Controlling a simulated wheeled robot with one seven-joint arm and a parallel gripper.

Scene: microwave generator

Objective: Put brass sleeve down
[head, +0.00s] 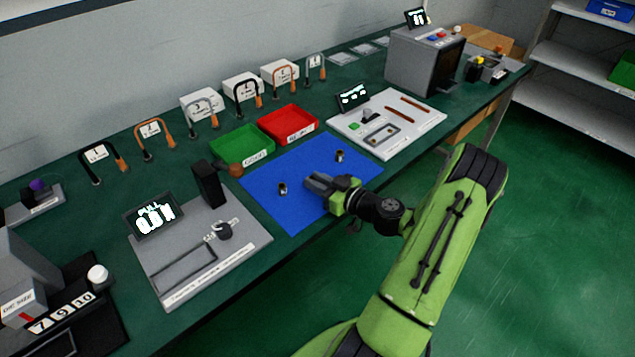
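My gripper (310,183) is low over the blue mat (297,220), with its grey fingers pointing left. The view is too small to tell whether they are open or shut, and no sleeve can be made out between them. Two small metallic ring-like pieces stand on the mat. One piece (282,188) is left of my fingertips, apart from them. The other piece (340,156) is behind my gripper, towards the red tray. I cannot tell from their colour which, if either, is the brass sleeve.
A green tray (215,153) and a red tray (314,129) stand behind the mat. A grey fixture board (255,236) with a display is to the left, and a white board (428,116) to the right. Parts of the mat are bare.

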